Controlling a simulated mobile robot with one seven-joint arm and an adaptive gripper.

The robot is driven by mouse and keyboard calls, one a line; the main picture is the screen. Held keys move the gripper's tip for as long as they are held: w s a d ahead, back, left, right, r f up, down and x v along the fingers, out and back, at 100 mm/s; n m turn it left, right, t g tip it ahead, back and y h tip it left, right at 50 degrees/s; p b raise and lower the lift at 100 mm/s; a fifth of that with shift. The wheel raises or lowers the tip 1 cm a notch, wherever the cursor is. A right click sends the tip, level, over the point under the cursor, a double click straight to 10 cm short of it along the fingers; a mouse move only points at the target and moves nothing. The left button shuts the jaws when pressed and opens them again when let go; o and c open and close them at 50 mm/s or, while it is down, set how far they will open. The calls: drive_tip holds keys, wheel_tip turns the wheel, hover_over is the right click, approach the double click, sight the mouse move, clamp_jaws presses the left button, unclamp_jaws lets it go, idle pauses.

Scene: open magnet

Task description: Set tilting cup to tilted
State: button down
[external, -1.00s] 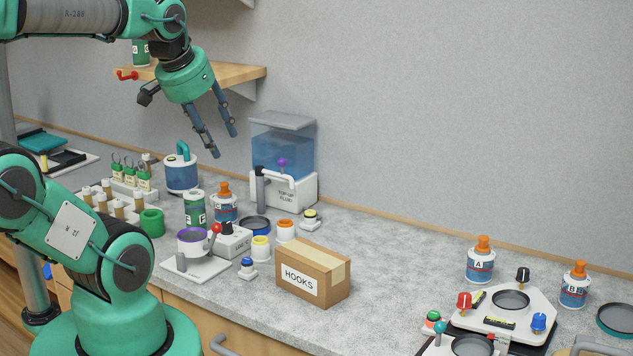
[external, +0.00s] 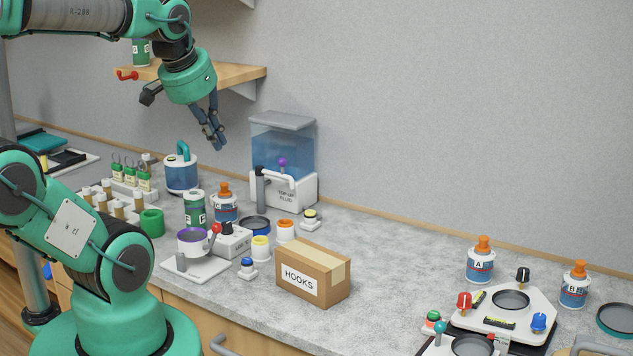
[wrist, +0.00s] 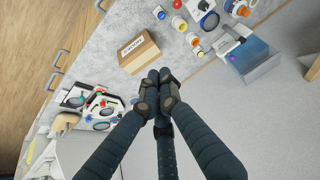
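The tilting cup (external: 193,241) is a white cup with a purple rim, on a flat white base (external: 196,268) with a red-knobbed lever (external: 215,229) at its right side. It stands near the counter's front edge in the external view, and its rim looks about level. My gripper (external: 219,144) is high above the counter, in front of the wall and well apart from the cup. Its fingers are together with nothing between them. The wrist view also shows the closed fingertips (wrist: 158,78). I cannot make out the cup for certain in the wrist view.
A HOOKS box (external: 313,273) stands right of the cup. A grey box with a black knob (external: 229,240), several small jars and a green cup (external: 151,222) crowd around it. A fluid tank (external: 283,160) stands behind. The counter between the box and bottle A (external: 481,260) is clear.

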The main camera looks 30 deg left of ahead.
drive_tip(key=w+d+f+m+g+y+p, duration=0.1)
drive_tip(key=w+d+f+m+y, duration=0.1)
drive_tip(key=f+m+y, duration=0.3)
drive_tip(key=w+d+f+m+g+y+p, duration=0.1)
drive_tip(key=w+d+f+m+y, duration=0.2)
drive_tip(key=f, duration=1.1)
drive_tip(key=w+d+f+m+g+y+p, duration=0.1)
drive_tip(key=w+d+f+m+y, duration=0.1)
drive_tip(key=f+m+y, duration=0.5)
drive_tip(key=shift+w+d+f+m+y+p, duration=0.15)
drive_tip(key=shift+d+f+m+y+p, duration=0.15)
drive_tip(key=shift+f+m, duration=1.75)
drive_tip(key=shift+a+r+m, duration=0.25)
drive_tip(key=shift+r+m, duration=0.3)
drive_tip(key=shift+r, duration=0.05)
drive_tip(key=b+x, duration=0.1)
drive_tip(key=x, duration=0.9)
drive_tip(key=shift+w+a+r, duration=0.1)
drive_tip(key=shift+a+r, duration=0.45)
drive_tip(key=shift+a, duration=0.2)
drive_tip(key=shift+w+a+r, duration=0.1)
drive_tip(key=shift+a+r, duration=0.45)
drive_tip(key=shift+a, duration=0.2)
drive_tip(key=shift+r+g, duration=0.15)
drive_tip(key=shift+g, duration=0.15)
